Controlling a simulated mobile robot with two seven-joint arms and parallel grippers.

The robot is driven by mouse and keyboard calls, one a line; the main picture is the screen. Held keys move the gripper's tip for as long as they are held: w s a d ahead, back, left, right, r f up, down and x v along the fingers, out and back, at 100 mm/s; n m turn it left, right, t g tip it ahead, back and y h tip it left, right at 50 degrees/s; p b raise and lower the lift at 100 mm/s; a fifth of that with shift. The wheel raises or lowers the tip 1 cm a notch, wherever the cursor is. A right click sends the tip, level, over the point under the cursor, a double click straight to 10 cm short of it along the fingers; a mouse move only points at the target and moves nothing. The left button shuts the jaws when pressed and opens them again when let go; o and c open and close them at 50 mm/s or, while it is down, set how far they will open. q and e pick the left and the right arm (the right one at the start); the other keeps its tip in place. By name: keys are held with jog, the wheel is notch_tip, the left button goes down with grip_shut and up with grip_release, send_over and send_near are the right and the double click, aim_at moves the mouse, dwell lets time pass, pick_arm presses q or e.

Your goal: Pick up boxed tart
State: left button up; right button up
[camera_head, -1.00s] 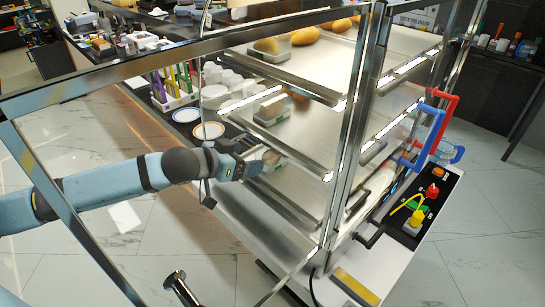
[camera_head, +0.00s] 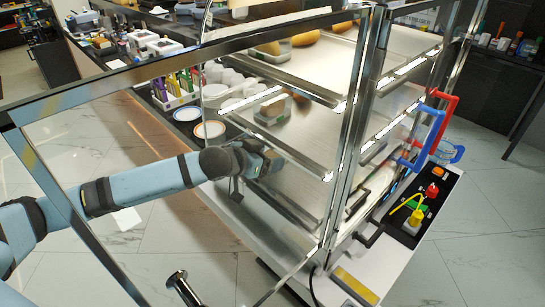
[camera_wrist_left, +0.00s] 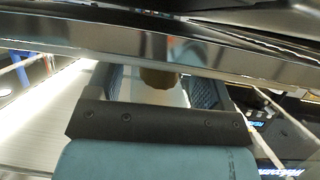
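My left gripper (camera_head: 266,163) reaches through the open front of the glass display cabinet (camera_head: 345,120) to a lower shelf. In the left wrist view, its two dark-blue ribbed fingers (camera_wrist_left: 160,90) stand apart. A round brown item, apparently the boxed tart (camera_wrist_left: 160,77), shows between them over a pale surface. Its top is cut off by a metal shelf edge, and the box's outline is unclear. I see no clear sign that the fingers press on it. In the head view the gripper hides the tart. My right gripper is not in view.
A metal shelf (camera_wrist_left: 230,60) lies close above the left gripper. The upper shelves hold a boxed item (camera_head: 272,108) and yellow-brown breads (camera_head: 303,38). Plates (camera_head: 209,130) and white cups stand behind on the counter. The cabinet's framed glass door (camera_head: 75,95) crosses above my arm.

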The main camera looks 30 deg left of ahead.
pick_arm(q)
jog(key=c, duration=0.8)
jog(key=shift+o, duration=0.2)
jog(key=shift+r, duration=0.1)
jog(key=shift+r, duration=0.55)
jog(key=s+a+b, duration=0.1)
jog(key=s+a, duration=0.2)
jog(key=s, duration=0.5)
jog(key=s+a, duration=0.4)
jog(key=s, duration=0.4)
jog(key=shift+s+b, duration=0.3)
jog(key=shift+b, duration=0.1)
jog(key=shift+r, duration=0.1)
dwell(0.6)
